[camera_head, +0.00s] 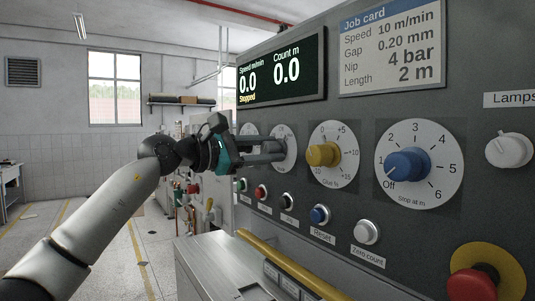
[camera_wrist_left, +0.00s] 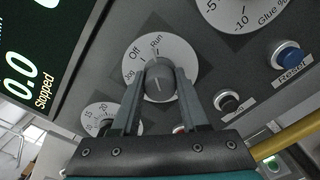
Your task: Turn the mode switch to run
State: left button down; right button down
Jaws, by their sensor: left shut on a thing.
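The mode switch is a grey knob (camera_wrist_left: 158,80) on a round white dial (camera_wrist_left: 176,50) marked Jog, Off and Run; in the left wrist view Run is at the top. My left gripper (camera_wrist_left: 158,92) has a finger on each side of the knob and is shut on it. A short light mark shows on the knob, but I cannot tell which label it points to. In the head view my left gripper (camera_head: 276,150) reaches the panel from the left and hides most of the knob; part of the white dial (camera_head: 288,135) shows behind it. My right gripper is not in view.
The display (camera_head: 282,70) reads 0.0 and Stopped. A yellow knob (camera_head: 322,154) and a blue knob (camera_head: 408,165) are to the right. Several push buttons, including blue Reset (camera_head: 320,215), sit below. A yellow rail (camera_head: 290,265) runs under the panel; a red stop button (camera_head: 472,285) is lower right.

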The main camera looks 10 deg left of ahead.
pick_arm(q)
jog(key=shift+m, duration=1.1)
jog(key=shift+c, duration=2.1)
grip_release()
jog(key=b+v, duration=0.4)
jog(key=v, duration=1.1)
